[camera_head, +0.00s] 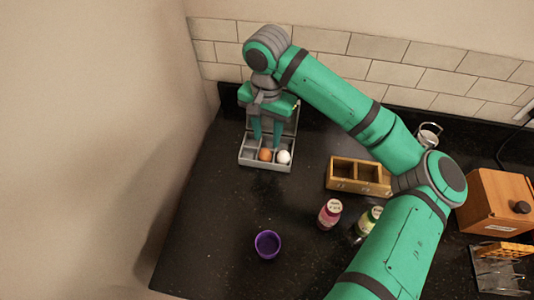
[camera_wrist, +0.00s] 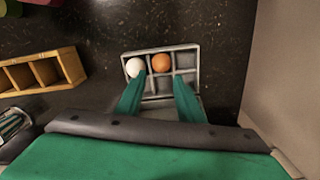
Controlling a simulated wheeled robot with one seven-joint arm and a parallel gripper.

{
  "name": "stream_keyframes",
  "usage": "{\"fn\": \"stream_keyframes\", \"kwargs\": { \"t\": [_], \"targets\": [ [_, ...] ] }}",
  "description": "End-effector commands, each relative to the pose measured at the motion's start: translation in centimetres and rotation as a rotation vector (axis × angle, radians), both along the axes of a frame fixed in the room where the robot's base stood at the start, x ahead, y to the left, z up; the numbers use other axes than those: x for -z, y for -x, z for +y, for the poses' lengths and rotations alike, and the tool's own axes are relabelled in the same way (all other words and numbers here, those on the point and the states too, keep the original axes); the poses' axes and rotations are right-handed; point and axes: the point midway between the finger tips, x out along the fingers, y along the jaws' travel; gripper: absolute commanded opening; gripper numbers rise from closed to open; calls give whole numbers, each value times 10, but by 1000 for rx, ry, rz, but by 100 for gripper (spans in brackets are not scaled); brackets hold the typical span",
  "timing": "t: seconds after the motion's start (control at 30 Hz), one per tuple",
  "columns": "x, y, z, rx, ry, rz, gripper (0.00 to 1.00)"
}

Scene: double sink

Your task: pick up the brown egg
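The brown egg (camera_head: 265,155) sits in a front compartment of a grey egg carton (camera_head: 262,167) at the back left of the counter. A white egg (camera_head: 284,157) sits in the compartment to its right. The wrist view shows the brown egg (camera_wrist: 161,63) beside the white egg (camera_wrist: 135,67) in the carton (camera_wrist: 187,48). My gripper (camera_head: 266,142) is above the carton, its green fingers pointing down behind the eggs. In the wrist view my gripper (camera_wrist: 158,85) has its fingers spread wide apart with nothing between the tips. The brown egg is beyond the fingertips there.
A wooden divided box (camera_head: 345,186) stands right of the carton. A pink-red jar (camera_head: 330,213), a green jar (camera_head: 368,220) and a purple cup (camera_head: 267,244) are nearer the front. The wall is close behind; counter left of the cup is clear.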

Motion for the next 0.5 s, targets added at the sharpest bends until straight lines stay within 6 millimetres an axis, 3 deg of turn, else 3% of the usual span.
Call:
{"fn": "stream_keyframes", "kwargs": {
  "t": [0.17, 0.5],
  "targets": [
    [11, 2, 1, -2, -1, 0, 34],
    [52, 9, 1, 3, -1, 0, 34]
  ]
}}
